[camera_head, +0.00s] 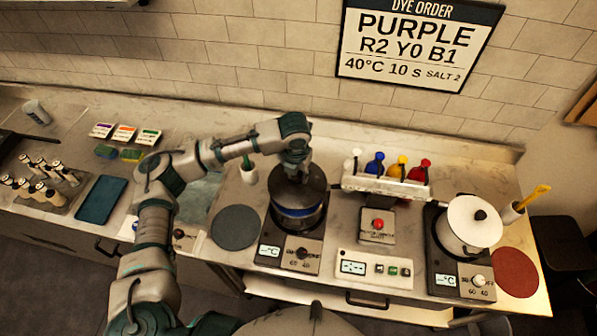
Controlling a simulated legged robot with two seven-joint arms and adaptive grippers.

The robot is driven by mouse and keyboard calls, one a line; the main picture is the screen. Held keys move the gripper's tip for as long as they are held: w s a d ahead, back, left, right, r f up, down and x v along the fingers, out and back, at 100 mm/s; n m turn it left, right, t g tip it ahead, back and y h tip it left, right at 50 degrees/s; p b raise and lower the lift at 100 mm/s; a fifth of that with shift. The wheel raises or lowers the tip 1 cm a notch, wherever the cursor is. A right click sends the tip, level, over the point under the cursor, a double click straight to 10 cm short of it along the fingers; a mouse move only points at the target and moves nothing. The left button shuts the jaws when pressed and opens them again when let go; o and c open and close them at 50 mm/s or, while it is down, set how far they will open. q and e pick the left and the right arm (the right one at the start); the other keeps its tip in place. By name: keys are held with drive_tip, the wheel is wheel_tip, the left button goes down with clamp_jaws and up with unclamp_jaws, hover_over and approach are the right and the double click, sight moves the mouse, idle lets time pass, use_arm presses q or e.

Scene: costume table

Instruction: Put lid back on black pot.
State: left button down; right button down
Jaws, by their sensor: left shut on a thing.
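The black pot (298,219) stands on the left hot plate, right of the table's middle-left. Its dark lid (296,187) is over the pot, with a blue band showing between the lid and the pot's lower wall. My left gripper (297,169) points down from above and is shut on the lid's knob, which the fingers hide. I cannot tell whether the lid rests on the rim or hangs just above it. My right gripper is not in view.
A white lidded pot (469,224) stands on the right hot plate. A rack of coloured bottles (385,186) stands between the pots at the back. A grey round mat (235,227) lies left of the black pot, and a red one (516,272) far right.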

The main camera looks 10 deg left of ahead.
use_arm(q)
drive_tip(key=f+b, duration=0.1)
drive_tip(key=f, duration=0.1)
drive_tip(key=f+b, duration=0.1)
drive_tip(key=b, duration=0.1)
drive_tip(key=shift+w+f+b, duration=0.3)
drive_tip(key=shift+w+f, duration=0.05)
drive_tip(key=shift+f, duration=0.5)
drive_tip(key=shift+s+f, duration=0.15)
drive_tip(key=shift+f, duration=0.3)
drive_tip(key=shift+p, duration=0.3)
drive_tip(key=shift+p, duration=0.95)
drive_tip(key=shift+p, duration=0.65)
idle(0.8)
drive_tip(key=shift+p, duration=0.6)
